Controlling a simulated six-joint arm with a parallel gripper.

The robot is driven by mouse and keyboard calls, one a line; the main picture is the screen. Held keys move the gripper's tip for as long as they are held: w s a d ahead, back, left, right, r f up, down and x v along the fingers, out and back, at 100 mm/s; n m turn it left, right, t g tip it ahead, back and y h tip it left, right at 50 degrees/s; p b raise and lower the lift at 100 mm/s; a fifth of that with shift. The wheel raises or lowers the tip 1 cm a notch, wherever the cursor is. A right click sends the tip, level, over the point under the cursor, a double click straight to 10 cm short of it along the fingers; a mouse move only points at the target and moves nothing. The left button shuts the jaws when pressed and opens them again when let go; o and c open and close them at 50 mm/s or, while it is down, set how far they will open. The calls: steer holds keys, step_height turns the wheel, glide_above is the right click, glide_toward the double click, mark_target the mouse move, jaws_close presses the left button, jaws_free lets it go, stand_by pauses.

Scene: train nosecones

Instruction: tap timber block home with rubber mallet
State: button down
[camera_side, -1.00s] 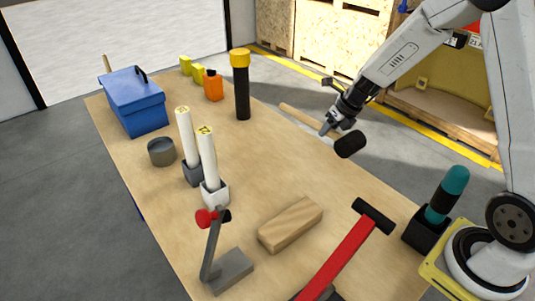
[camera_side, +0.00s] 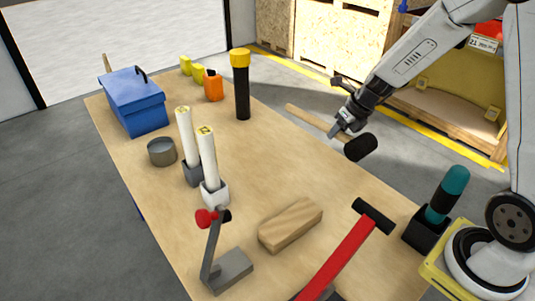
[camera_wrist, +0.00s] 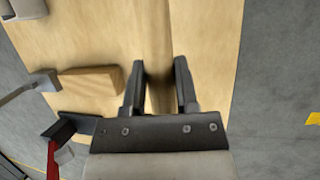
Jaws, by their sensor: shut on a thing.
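The rubber mallet has a pale wooden handle (camera_side: 306,117) and a black head (camera_side: 361,147). My gripper (camera_side: 337,131) is shut on the handle near the head and holds the mallet over the right edge of the table. In the wrist view the fingers (camera_wrist: 158,66) point away from the camera with the wood-coloured handle between them; the head is not seen there. The timber block (camera_side: 290,224) lies flat on the table, well below and left of the mallet in the side view. It also shows in the wrist view (camera_wrist: 90,80), left of the fingers.
A toggle clamp (camera_side: 230,270) with a red knob stands beside the block. Two white tubes (camera_side: 208,155), a grey cup (camera_side: 161,151), a blue toolbox (camera_side: 134,102) and a black holder (camera_side: 424,230) stand around. The table middle is clear.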

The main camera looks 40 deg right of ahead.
steer(key=c, duration=1.1)
jaws_free()
jaws_close()
steer(key=shift+w+a+f, duration=0.1)
steer(key=shift+a+f, duration=0.35)
steer(key=shift+f, duration=0.3)
steer(key=shift+w+a+f, duration=0.1)
steer(key=shift+a+f, duration=0.4)
steer(key=shift+f, duration=0.3)
steer(key=shift+w+a+f, duration=0.1)
steer(key=shift+a+f, duration=0.35)
steer(key=shift+f, duration=0.3)
